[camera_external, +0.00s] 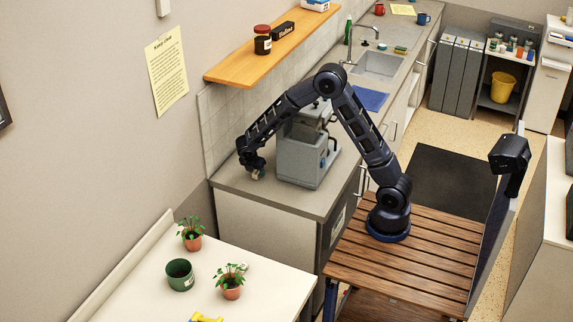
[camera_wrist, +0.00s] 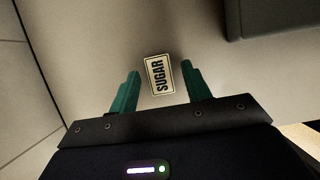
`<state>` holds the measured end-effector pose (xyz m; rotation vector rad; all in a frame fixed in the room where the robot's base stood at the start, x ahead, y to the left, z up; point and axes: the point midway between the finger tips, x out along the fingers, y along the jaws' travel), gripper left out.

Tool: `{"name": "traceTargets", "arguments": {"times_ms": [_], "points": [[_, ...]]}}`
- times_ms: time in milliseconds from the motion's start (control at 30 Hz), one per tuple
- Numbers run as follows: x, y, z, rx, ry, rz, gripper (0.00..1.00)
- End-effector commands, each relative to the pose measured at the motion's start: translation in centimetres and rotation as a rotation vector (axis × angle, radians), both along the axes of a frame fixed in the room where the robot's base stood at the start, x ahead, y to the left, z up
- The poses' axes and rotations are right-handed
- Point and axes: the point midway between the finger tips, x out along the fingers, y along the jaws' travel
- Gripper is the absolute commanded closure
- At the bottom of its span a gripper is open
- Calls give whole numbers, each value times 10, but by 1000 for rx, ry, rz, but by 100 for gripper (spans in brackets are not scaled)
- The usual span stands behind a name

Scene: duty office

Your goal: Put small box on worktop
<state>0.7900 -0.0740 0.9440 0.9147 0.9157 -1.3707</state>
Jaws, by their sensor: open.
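A small box (camera_wrist: 159,76) with a cream face and the black word SUGAR shows in the wrist view. It sits on or just above the pale worktop (camera_wrist: 110,30), which also shows in the external view (camera_external: 303,198). My gripper (camera_wrist: 160,68) is open, with one green finger on each side of the box and a gap beside each. In the external view my gripper (camera_external: 252,172) points down low over the worktop's near left corner by the wall. The box is mostly hidden by the gripper there.
A grey machine (camera_external: 300,155) stands on the worktop just right of my gripper. A wooden shelf (camera_external: 255,62) with a jar (camera_external: 262,40) and a black box (camera_external: 283,30) is on the wall above. A lower white table (camera_external: 255,275) with potted plants is in front.

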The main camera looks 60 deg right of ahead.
Motion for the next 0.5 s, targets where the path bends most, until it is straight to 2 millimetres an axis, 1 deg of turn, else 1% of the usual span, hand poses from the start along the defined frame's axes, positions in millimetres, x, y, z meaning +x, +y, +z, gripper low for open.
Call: {"name": "traceTargets", "arguments": {"times_ms": [167,400,500], "points": [[1,10,23,1,-4,2,52],[0,28,67,0,-4,2,52],[1,35,83,1,-3,0,52]]}}
